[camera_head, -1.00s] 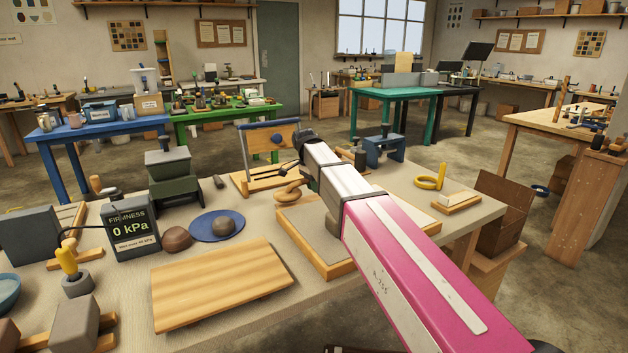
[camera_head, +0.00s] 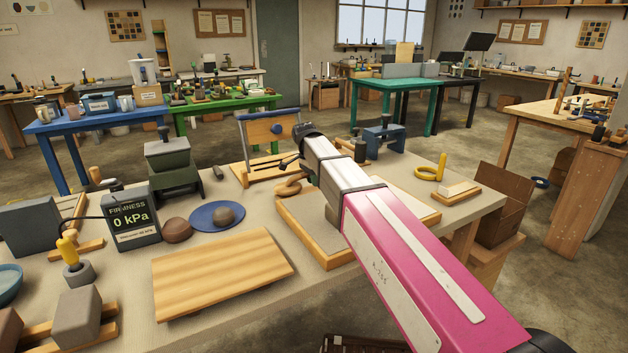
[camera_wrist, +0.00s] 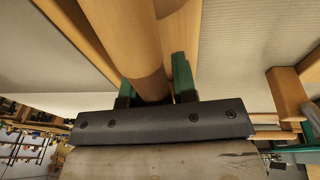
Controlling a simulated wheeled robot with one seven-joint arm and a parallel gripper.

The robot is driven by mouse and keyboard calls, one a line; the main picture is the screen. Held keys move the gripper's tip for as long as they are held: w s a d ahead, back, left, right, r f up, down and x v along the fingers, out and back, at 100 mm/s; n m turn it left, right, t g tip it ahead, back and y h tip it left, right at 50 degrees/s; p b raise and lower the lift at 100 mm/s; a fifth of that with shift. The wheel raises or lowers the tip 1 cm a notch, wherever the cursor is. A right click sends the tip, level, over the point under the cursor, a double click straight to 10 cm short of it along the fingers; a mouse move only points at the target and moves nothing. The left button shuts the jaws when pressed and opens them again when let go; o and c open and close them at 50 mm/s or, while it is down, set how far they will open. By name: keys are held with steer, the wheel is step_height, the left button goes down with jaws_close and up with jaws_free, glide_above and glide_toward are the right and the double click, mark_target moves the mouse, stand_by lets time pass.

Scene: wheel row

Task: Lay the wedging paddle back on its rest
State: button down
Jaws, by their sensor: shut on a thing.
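My gripper (camera_wrist: 154,84) shows in the wrist view, with its green fingers shut on either side of a round wooden handle (camera_wrist: 132,35). I take this handle to be the wedging paddle's; the paddle's far end runs out of the picture. Another wooden piece (camera_wrist: 181,28) lies just behind the handle, and I cannot tell whether they touch. In the head view my arm reaches over the table and hides the fingers and most of what they hold. I cannot tell for sure which wooden piece is the paddle's rest.
The table (camera_head: 215,318) holds a wooden board (camera_head: 222,270), a firmness gauge (camera_head: 130,218), a blue disc (camera_head: 203,211) with a grey lump and a blue-topped wooden frame (camera_head: 268,145). A framed pale slab (camera_head: 295,222) lies under my arm. A yellow ring tool (camera_head: 430,172) stands right.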

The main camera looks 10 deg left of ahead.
steer(key=shift+f, duration=0.8)
steer(key=c, duration=0.8)
jaws_free()
steer(key=shift+a+r, duration=0.25)
steer(key=shift+r, duration=1.05)
steer(key=shift+a+r, duration=0.25)
steer(key=shift+r, duration=1.05)
steer(key=shift+a+r, duration=0.25)
steer(key=shift+r, duration=1.05)
